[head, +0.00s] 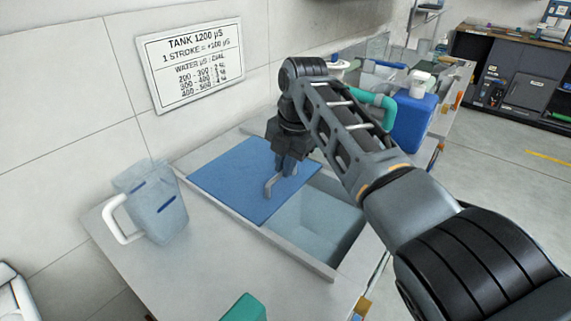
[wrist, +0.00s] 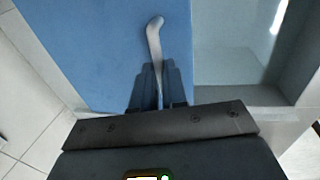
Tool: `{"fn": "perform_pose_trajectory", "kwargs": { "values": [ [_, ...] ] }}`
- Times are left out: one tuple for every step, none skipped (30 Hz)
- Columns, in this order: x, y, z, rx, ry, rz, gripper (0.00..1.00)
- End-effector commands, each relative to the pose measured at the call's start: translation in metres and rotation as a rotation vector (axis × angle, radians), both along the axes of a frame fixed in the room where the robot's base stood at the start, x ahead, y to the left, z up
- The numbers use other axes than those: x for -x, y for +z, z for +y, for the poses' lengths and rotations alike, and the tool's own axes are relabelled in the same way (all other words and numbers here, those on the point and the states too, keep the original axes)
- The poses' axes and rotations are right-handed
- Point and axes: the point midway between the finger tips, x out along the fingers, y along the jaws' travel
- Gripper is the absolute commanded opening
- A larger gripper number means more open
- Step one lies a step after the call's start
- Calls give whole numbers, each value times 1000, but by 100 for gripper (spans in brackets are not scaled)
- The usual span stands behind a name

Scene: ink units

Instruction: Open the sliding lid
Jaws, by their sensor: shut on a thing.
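The sliding lid (head: 240,181) is a flat blue panel lying over the left part of a sunken tank (head: 313,222) in the counter. The right part of the tank is uncovered and shows pale walls inside. A light grey handle (head: 270,187) stands near the lid's right edge. My gripper (head: 285,178) comes down over the lid from above and is shut on this handle. In the wrist view the handle (wrist: 155,45) runs up from between the fingers, with the lid (wrist: 95,50) to the left and the open tank (wrist: 240,50) to the right.
A clear jug (head: 155,208) with a white handle stands left of the lid. A green object (head: 244,308) sits at the front edge. A blue container (head: 412,118) stands behind my arm at right. A sign (head: 191,64) hangs on the wall.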

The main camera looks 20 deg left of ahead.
Motion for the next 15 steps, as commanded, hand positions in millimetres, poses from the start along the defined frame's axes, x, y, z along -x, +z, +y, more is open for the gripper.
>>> {"fn": "perform_pose_trajectory", "kwargs": {
  "values": [
    [-1,0,0,0,0,-2,0],
    [-1,0,0,0,0,-2,15],
    [0,0,0,-1,0,-1,19],
    [0,0,0,-1,0,-1,22],
    [0,0,0,-1,0,-1,25],
    [0,0,0,-1,0,-1,29],
    [0,0,0,-1,0,-1,31],
    [0,0,0,-1,0,-1,34],
    [0,0,0,0,0,-1,38],
    [0,0,0,0,0,-1,38],
    [0,0,0,0,0,-1,38],
    [0,0,0,0,0,-1,38],
    [0,0,0,0,0,0,38],
    [0,0,0,0,0,0,38],
    [0,0,0,0,0,0,38]
  ]
}}
